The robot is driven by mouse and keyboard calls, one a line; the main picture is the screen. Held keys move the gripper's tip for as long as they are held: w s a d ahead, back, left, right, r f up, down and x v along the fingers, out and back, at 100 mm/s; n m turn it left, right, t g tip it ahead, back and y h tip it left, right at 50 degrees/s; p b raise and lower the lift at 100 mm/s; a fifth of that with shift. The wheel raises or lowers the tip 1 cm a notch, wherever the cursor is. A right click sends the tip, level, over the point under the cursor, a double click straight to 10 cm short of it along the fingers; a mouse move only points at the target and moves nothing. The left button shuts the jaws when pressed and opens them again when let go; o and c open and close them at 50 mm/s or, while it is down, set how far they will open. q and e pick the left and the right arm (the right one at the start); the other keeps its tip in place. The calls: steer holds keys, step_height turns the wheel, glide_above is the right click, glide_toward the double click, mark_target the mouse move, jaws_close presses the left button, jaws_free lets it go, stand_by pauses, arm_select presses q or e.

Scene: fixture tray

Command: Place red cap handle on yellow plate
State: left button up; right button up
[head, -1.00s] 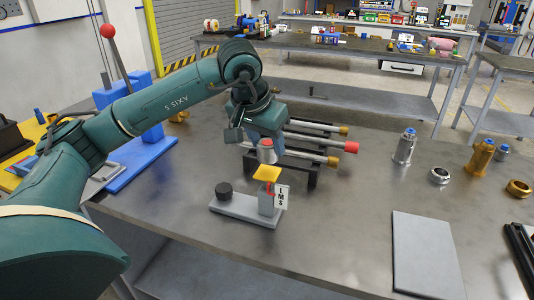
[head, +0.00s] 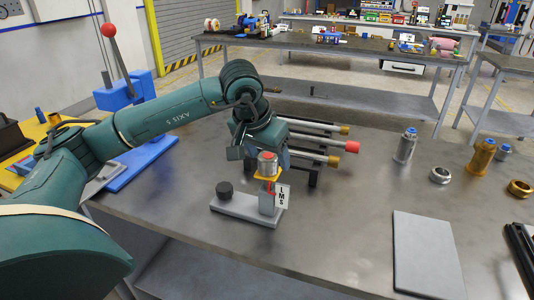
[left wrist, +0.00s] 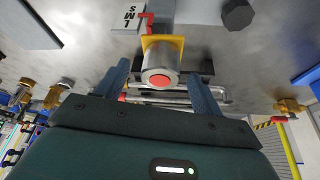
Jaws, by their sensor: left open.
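The red cap handle (head: 267,164) is a short silver cylinder with a red top. It stands upright on the yellow plate (head: 262,178) of the small grey fixture in the head view. In the left wrist view, the handle (left wrist: 161,62) shows its red end between my fingers, with the edge of the yellow plate (left wrist: 176,42) behind it. My left gripper (head: 268,159) is open around the handle, with one finger on each side, as the left wrist view (left wrist: 159,70) also shows. My right gripper is not in view.
A black knob (head: 224,188) stands on the fixture's grey base (head: 235,208). Rods with red and brass ends (head: 350,147) lie on a rack behind. Metal fittings (head: 404,146) stand to the right, behind a flat grey plate (head: 425,255). The table between is clear.

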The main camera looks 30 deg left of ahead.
arm_select(q)
steer(key=shift+s+r, duration=0.1)
steer(key=shift+r, duration=0.5)
steer(key=v, duration=1.1)
steer(key=shift+s, duration=0.15)
